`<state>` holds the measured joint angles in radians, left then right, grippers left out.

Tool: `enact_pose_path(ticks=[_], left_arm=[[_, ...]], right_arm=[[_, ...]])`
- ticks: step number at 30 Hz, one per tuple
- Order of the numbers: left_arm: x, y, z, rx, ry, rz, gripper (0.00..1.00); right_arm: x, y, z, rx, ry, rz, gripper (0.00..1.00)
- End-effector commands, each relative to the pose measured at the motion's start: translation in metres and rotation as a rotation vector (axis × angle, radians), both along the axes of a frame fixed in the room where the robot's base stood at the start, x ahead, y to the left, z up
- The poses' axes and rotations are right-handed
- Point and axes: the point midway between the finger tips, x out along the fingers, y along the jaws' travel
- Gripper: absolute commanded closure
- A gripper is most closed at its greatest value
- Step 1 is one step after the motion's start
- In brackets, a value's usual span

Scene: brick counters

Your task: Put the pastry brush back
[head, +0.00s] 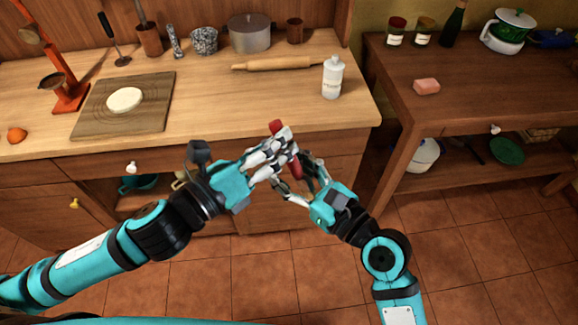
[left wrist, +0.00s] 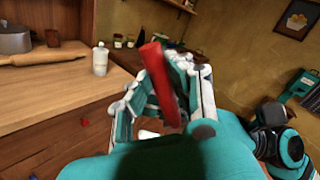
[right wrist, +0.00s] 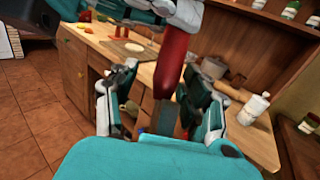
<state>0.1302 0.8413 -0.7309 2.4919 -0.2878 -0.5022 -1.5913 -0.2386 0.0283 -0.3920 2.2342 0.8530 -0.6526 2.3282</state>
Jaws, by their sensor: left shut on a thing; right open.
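The pastry brush shows as a long red handle (head: 297,168); I cannot make out bristles. My left gripper (head: 270,156) is shut on it, in front of the counter's edge. Red shows above and below the pale fingers. In the left wrist view the red handle (left wrist: 160,85) stands tilted between the fingers. My right gripper (head: 298,180) is open just below and to the right. In the right wrist view the lower end of the red handle (right wrist: 174,62) points down between its spread fingers; I cannot tell whether they touch.
The wooden counter (head: 215,105) carries a board with dough (head: 125,99), a rolling pin (head: 275,64), a white bottle (head: 332,77) and a pot (head: 249,32). Open shelves lie below. A darker side table (head: 480,85) with a pink block (head: 426,86) stands right. The tiled floor is clear.

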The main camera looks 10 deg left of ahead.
Motion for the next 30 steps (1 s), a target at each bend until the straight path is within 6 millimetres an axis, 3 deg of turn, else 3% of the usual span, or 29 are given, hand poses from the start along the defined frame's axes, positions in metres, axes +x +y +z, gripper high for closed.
enact_pose_path(ticks=[9, 20, 27, 28, 30], left_arm=[[0.0, 0.0, 0.0001, 0.0, 0.0, 0.0, 1.0], [0.0, 0.0, 0.0001, 0.0, 0.0, 0.0, 1.0], [0.0003, 0.0001, 0.0001, 0.0, -0.001, 0.001, 1.0], [0.0003, 0.0002, 0.0001, 0.0, -0.001, 0.001, 0.8], [0.0003, 0.0002, 0.0001, 0.001, -0.001, 0.001, 0.7]], right_arm=[[0.0013, 0.0019, 0.0001, 0.0, 0.0, 0.0, 0.54], [0.0012, 0.0016, 0.0, -0.001, -0.001, 0.0, 1.0], [0.0007, 0.0022, 0.0, 0.0, 0.0, 0.002, 1.0], [0.0006, 0.0022, 0.0002, 0.0, 0.0, 0.003, 1.0], [0.0006, 0.0022, 0.0002, 0.0, 0.0, 0.003, 1.0]])
